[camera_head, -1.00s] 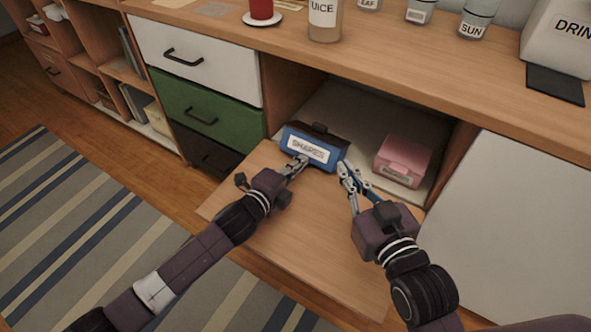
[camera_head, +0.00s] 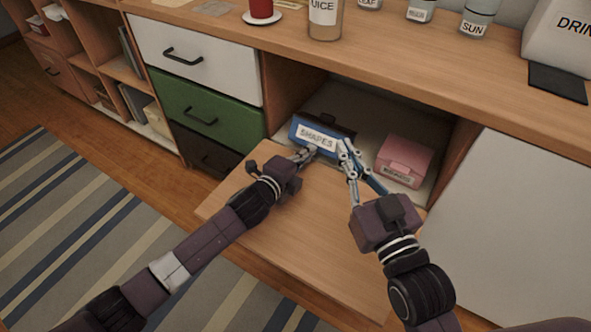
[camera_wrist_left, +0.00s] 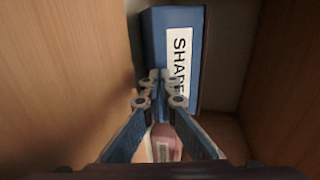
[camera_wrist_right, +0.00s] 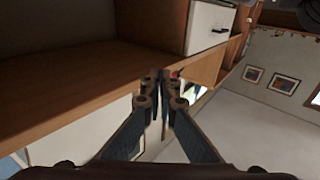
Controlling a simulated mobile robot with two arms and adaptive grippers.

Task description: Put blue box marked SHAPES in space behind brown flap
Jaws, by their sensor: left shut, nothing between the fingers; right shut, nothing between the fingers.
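The blue box marked SHAPES (camera_head: 317,136) stands in the open compartment, just inside its front edge, with its label facing out. The brown flap (camera_head: 300,225) is folded down and lies flat in front of the compartment. My left gripper (camera_head: 310,150) is shut and empty, with its tips at the lower front of the box. In the left wrist view the blue box (camera_wrist_left: 172,50) is right ahead of the shut fingers (camera_wrist_left: 160,78). My right gripper (camera_head: 345,147) is shut and empty at the box's right end; whether it touches is unclear. The box does not show in the right wrist view.
A pink box (camera_head: 404,160) sits in the compartment to the right of the blue box. Drawers (camera_head: 200,115) are to the left, and a white door (camera_head: 520,220) is to the right. The worktop (camera_head: 400,65) overhangs the compartment and holds several jars.

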